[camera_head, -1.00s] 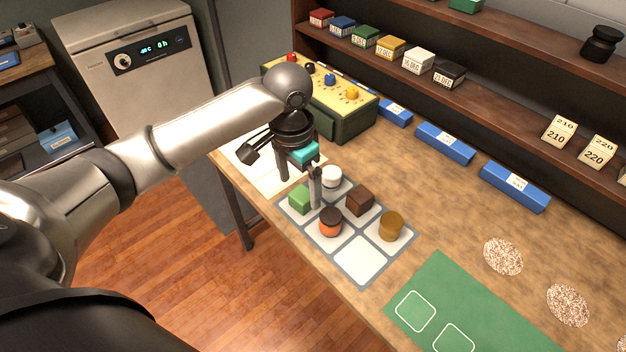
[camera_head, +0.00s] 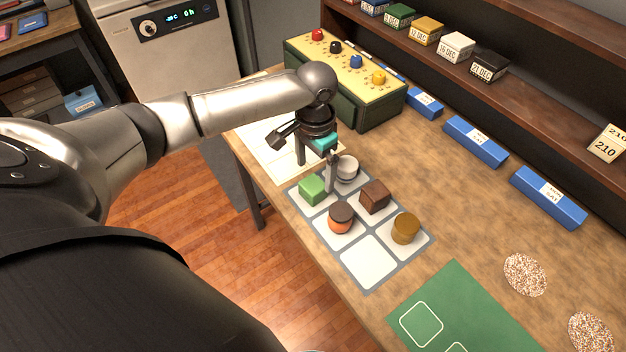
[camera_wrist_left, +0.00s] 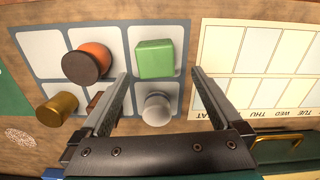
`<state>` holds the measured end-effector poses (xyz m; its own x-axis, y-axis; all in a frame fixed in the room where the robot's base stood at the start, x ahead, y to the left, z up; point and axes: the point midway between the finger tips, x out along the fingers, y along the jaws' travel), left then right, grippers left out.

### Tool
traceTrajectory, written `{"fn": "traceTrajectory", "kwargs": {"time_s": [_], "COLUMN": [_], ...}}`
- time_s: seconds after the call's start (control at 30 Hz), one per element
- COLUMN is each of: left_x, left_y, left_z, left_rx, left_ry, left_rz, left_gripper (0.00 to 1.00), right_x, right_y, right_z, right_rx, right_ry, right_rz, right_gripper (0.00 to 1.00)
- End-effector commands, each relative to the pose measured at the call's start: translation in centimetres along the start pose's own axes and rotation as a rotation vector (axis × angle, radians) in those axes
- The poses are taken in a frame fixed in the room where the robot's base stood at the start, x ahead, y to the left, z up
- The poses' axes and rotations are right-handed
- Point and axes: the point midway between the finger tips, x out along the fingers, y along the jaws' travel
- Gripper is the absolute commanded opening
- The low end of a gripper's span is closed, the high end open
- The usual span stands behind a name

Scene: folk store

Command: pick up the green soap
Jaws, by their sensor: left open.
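The green soap (camera_head: 312,189) is a small block on the left corner square of a grey grid mat with pale squares (camera_head: 369,262). It also shows in the left wrist view (camera_wrist_left: 155,58), beyond the fingertips and roughly between their lines. My left gripper (camera_head: 315,176) is open and empty, pointing down just above and behind the soap. In the left wrist view its two fingers (camera_wrist_left: 158,75) stand apart, with a white round jar (camera_wrist_left: 157,108) between them, nearer the palm. I cannot tell whether a finger touches anything. My right gripper is not in view.
On the mat beside the soap are an orange jar with a dark lid (camera_head: 340,218), a brown block (camera_head: 374,196) and a mustard-coloured jar (camera_head: 405,228). A green box with coloured knobs (camera_head: 345,84) stands behind my gripper. A green mat (camera_head: 459,300) lies at the front right.

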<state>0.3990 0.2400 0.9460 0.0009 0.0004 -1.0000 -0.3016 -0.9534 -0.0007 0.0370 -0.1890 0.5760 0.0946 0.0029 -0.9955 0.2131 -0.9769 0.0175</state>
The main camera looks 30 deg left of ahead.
Motion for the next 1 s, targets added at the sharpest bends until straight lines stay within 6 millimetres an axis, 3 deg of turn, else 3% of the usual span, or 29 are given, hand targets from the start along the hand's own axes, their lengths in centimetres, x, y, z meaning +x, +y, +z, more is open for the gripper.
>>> {"fn": "traceTrajectory", "kwargs": {"time_s": [0.3,0.63,1.0], "left_x": [4.5,5.0,5.0], "left_y": [0.6,0.6,0.5], "left_z": [0.3,0.3,0.3], "left_rx": [0.0,0.002,0.001], "left_ry": [-0.003,0.0,-0.001], "left_rz": [0.0,0.0,0.0], "left_gripper": [1.0,1.0,0.58], "right_x": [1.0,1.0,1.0], "right_y": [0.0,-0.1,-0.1], "right_z": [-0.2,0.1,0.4], "right_rx": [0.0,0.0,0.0], "right_ry": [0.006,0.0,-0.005], "right_rz": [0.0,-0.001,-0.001], "right_gripper": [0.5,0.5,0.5]}}
